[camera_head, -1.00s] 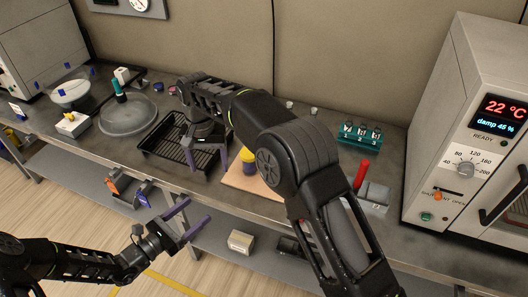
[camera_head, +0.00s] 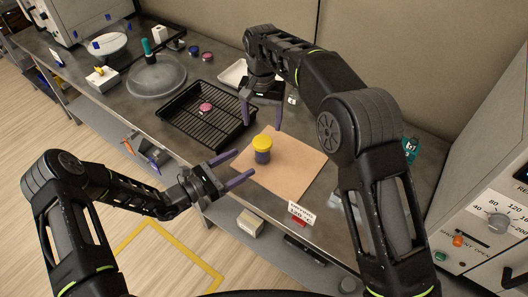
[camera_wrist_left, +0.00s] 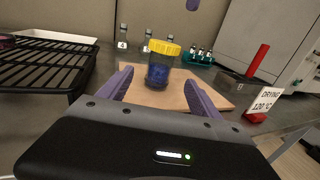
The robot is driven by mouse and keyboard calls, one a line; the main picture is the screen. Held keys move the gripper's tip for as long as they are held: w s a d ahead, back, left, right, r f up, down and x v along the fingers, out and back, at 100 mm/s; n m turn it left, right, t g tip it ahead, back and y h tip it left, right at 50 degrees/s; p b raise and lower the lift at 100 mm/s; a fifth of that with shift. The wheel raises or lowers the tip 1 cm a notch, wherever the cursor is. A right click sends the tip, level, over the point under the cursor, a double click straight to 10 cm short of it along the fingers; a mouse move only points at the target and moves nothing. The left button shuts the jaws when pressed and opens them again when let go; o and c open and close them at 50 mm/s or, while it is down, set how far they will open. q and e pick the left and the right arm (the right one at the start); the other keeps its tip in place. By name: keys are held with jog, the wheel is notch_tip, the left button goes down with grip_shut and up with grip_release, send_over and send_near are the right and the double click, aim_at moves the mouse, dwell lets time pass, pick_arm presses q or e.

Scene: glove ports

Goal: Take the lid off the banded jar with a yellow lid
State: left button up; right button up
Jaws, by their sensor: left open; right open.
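The jar (camera_head: 262,157) has a dark blue body and a yellow lid (camera_head: 262,142) on top. It stands upright on a tan board (camera_head: 290,172). In the left wrist view the jar (camera_wrist_left: 158,72) stands beyond and between my open fingers, with its yellow lid (camera_wrist_left: 165,47) on. My left gripper (camera_head: 243,168) is open and empty, just to the left of the jar at the board's front-left edge. My right gripper (camera_head: 262,115) is open, fingers pointing down, behind the jar and apart from it, near the black rack.
A black wire rack (camera_head: 190,125) with a pink lid-like disc (camera_head: 205,108) lies left of the board. A white tray (camera_head: 234,73) is behind. A "drying 120 °C" sign (camera_head: 300,213) stands at the front edge. In the left wrist view, a red-handled item (camera_wrist_left: 257,62) and small bottles (camera_wrist_left: 122,38) stand beyond.

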aim_at(256, 155)
pick_arm(q)
jog(key=x, duration=0.7)
jog(key=shift+w+d, duration=0.15)
jog(key=shift+d, duration=0.15)
jog(key=shift+c, duration=0.4)
grip_shut()
dwell(0.5)
